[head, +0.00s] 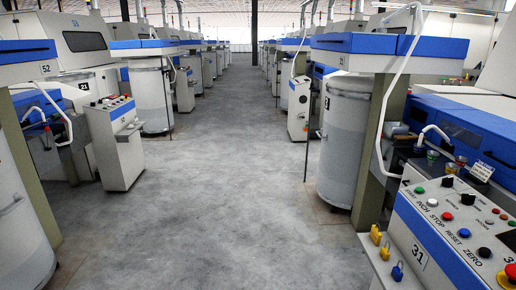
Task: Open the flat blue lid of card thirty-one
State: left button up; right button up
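Card thirty-one stands at the right front, its control panel (452,216) marked 31. Behind the panel lies a blue cover (468,122) with a grey handle-like bar in front of it. A flat blue lid (360,43) sits level on top of the coiler head over a tall grey can (342,140). It looks shut. Neither of my grippers is in view.
A wide bare concrete aisle (222,190) runs straight ahead between two machine rows. On the left stand the coiler marked 52 (30,50) and a free-standing control box (115,140). Coloured padlocks (385,252) hang at the panel's left edge. A white pipe (392,90) rises beside the coiler.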

aim_at(349, 42)
jog(key=i+z, duration=0.15)
jog(key=i, duration=0.85)
jog(key=i+j+z, duration=0.15)
jog(key=i, duration=0.85)
jog(key=i+z, duration=0.25)
jog(key=i, duration=0.4)
jog(key=i+z, duration=0.3)
jog(key=i, duration=0.4)
jog(key=i+j+z, duration=0.25)
jog(key=i, duration=0.4)
